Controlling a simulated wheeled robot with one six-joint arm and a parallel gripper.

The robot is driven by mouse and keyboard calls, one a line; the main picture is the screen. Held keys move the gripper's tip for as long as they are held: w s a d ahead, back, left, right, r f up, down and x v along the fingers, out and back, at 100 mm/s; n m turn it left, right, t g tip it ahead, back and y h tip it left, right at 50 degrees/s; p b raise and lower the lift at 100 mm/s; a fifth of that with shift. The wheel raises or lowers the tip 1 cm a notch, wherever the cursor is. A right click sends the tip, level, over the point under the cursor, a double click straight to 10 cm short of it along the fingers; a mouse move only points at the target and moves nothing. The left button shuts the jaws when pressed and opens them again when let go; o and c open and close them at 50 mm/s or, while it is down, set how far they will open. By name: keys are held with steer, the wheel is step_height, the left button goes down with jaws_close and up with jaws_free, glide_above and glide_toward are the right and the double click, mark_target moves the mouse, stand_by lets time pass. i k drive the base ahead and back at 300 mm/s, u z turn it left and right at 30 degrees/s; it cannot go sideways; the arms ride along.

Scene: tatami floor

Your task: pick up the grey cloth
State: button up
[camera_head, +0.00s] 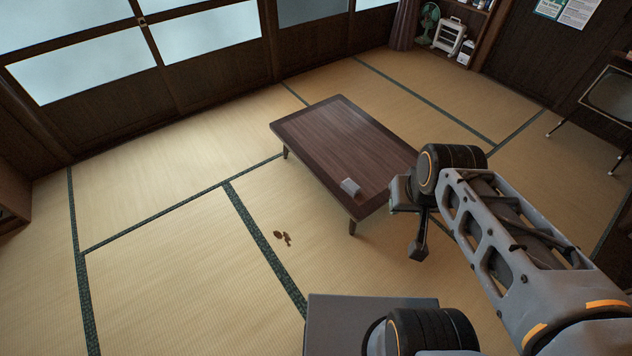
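My gripper (408,220) is at the end of my arm, to the right of the cloth and close to the table's right corner. A gap shows between the gripper and the cloth in the picture. Nothing is visibly held.
Small brown objects (283,238) lie on the tatami left of the table. A green fan (429,22) and a white heater (449,36) stand by the far wall. A television on a legged stand (611,95) is at the right. The floor left of the table is mostly clear.

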mark_target(350, 188)
steer(key=u, duration=0.55)
steer(key=i, duration=1.6)
steer(key=u, duration=0.25)
